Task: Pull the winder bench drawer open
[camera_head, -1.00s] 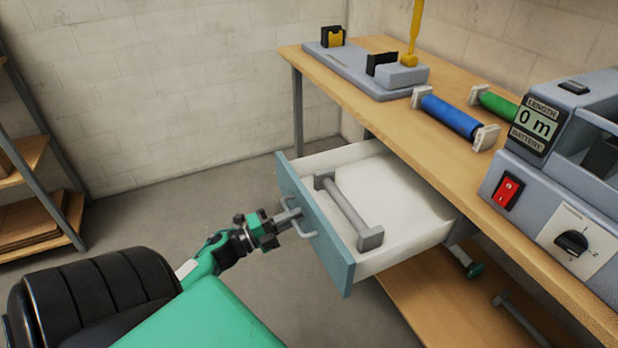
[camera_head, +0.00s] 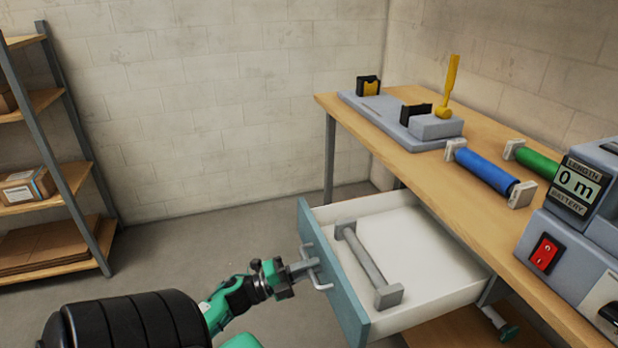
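The winder bench drawer (camera_head: 336,272) has a blue-grey front and a white inside. It stands pulled well out from under the wooden bench top (camera_head: 420,187). A grey bar with square ends (camera_head: 368,262) lies inside it. My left gripper (camera_head: 303,268) is at the metal handle (camera_head: 317,277) on the drawer front, with its fingertips at the bar of the handle. The fingers look close together around it, but the exact grip is small in the picture.
A shelf rack (camera_head: 75,140) stands at the left. The floor between is clear.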

